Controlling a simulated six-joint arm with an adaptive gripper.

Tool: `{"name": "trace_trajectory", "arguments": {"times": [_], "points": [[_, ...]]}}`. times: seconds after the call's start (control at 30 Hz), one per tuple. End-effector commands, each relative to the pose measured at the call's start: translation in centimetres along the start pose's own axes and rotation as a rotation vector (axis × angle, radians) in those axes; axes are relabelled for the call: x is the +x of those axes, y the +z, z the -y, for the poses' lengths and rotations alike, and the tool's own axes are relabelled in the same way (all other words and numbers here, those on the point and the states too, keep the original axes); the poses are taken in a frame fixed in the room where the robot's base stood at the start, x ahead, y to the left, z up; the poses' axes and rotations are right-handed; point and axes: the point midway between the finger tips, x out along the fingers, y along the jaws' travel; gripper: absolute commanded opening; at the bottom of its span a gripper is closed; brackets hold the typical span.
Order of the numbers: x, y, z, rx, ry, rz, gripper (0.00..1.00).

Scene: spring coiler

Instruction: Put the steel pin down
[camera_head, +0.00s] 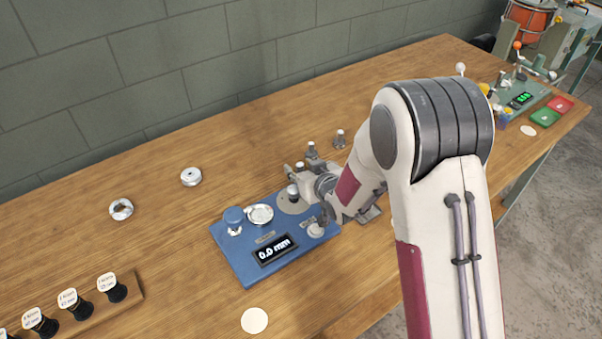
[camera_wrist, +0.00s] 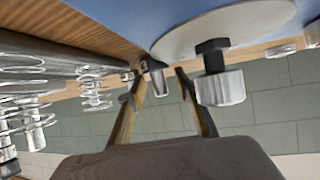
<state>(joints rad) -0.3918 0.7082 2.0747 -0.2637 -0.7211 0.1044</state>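A steel pin (camera_head: 293,192) with a black neck and a bright metal head stands upright on a pale round disc (camera_head: 289,207) of the blue gauge plate (camera_head: 237,257). In the wrist view, which looks upside down, the pin (camera_wrist: 221,88) hangs from the disc (camera_wrist: 180,38), to the right of my fingers. My gripper (camera_wrist: 160,73) has a gap between its fingertips. A small metal post (camera_wrist: 157,80) shows in that gap and looks to be standing on the table behind, not gripped.
Clear coil springs (camera_wrist: 95,92) show left of the fingers in the wrist view. The table's left middle is mostly free.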

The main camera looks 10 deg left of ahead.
Motion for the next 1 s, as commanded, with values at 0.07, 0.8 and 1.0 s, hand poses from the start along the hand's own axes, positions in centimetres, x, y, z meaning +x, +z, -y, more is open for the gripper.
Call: {"name": "trace_trajectory", "arguments": {"times": [0.07, 0.8, 1.0], "points": [[0.0, 0.0, 0.0, 0.000, 0.000, 0.000, 0.34], [-0.1, -0.2, 0.0, 0.000, 0.000, 0.000, 0.00], [-0.6, -1.1, 0.0, -0.001, 0.000, -0.003, 0.00]]}}
